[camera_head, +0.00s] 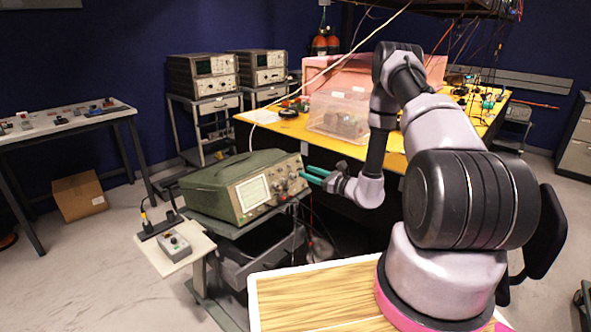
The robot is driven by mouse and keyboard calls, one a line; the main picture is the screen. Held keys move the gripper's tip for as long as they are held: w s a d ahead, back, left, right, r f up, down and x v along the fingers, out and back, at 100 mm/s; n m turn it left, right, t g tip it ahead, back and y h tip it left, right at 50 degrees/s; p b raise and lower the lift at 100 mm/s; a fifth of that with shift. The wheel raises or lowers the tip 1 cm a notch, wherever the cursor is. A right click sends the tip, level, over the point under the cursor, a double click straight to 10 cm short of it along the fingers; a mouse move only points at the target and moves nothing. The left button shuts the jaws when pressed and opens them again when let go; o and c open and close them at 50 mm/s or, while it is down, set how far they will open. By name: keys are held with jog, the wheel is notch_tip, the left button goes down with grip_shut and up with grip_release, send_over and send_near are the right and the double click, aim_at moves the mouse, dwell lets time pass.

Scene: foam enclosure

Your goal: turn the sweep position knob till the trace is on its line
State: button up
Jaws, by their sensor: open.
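A green oscilloscope (228,186) stands on a grey cart in the middle of the head view. Its light screen (252,193) faces the front right, with several small knobs (285,179) on the panel to the right of it. The trace and its line are too small to make out, and I cannot tell which knob sets the sweep position. My gripper (308,175) has teal fingers that point left at the panel's right end. It is open, and its fingertips are close to the knobs. I cannot tell whether they touch one.
A small grey control box (175,245) sits on a side shelf left of the cart. A yellow-topped table (292,128) with a clear plastic bin (339,112) stands behind my gripper. A cardboard box (79,196) lies on the floor at left. The floor at front left is clear.

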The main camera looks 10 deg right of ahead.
aim_at(291, 166)
jog(key=x, duration=0.6)
jog(key=shift+w+a, duration=0.15)
jog(key=shift+w, duration=0.1)
grip_shut()
